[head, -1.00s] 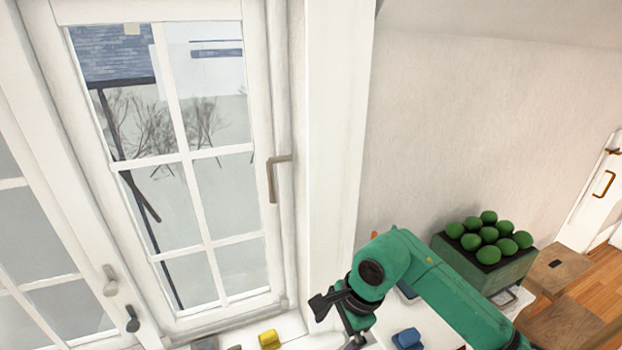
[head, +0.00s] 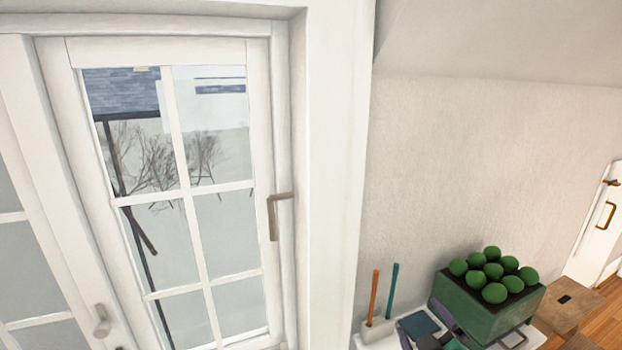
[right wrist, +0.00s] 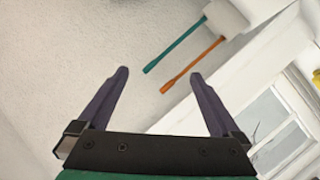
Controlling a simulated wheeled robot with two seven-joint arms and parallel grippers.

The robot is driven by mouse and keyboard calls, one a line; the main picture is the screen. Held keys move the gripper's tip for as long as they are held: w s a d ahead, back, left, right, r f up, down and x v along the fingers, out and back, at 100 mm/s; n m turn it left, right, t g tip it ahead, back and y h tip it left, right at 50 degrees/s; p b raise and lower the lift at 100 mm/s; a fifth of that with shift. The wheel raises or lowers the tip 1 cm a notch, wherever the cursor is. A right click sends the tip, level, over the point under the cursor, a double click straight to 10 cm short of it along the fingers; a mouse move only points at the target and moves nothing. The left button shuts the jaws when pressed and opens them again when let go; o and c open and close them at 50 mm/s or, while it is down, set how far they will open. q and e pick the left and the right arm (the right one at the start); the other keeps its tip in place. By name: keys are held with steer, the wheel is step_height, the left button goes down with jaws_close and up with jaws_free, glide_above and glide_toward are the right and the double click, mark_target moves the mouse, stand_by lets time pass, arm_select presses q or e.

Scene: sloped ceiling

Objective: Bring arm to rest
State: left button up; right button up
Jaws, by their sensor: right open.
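My right gripper (right wrist: 160,74) shows in the right wrist view, with its two dark purple fingers spread wide and nothing between them. Its fingers point toward the pale wall. Two sticks, one teal (right wrist: 175,50) and one orange (right wrist: 193,66), lie beyond the fingertips and apart from them. In the head view, purplish slivers at the bottom by the crate could be the right gripper's fingers, but I cannot tell for sure. My left gripper is in neither current view.
The orange stick (head: 374,293) and teal stick (head: 392,290) stand in a white holder (head: 379,332). A dark green crate (head: 471,318) of round green fruit stands beside them. A tall white window (head: 185,192) with a handle is at left. Brown wooden furniture (head: 568,304) is at right.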

steer(key=s+d+f+m+g+y, duration=0.1)
steer(key=s+f+m+g, duration=0.8)
steer(key=s+f, duration=0.95)
steer(key=s+f+n+g, duration=0.3)
steer(key=f, duration=2)
steer(key=s+d+f+g, duration=0.1)
steer(key=s+d+f, duration=0.2)
steer(key=s+f, duration=1)
steer(key=s, duration=0.3)
steer(key=shift+g, duration=0.3)
steer(key=shift+d+f, duration=0.1)
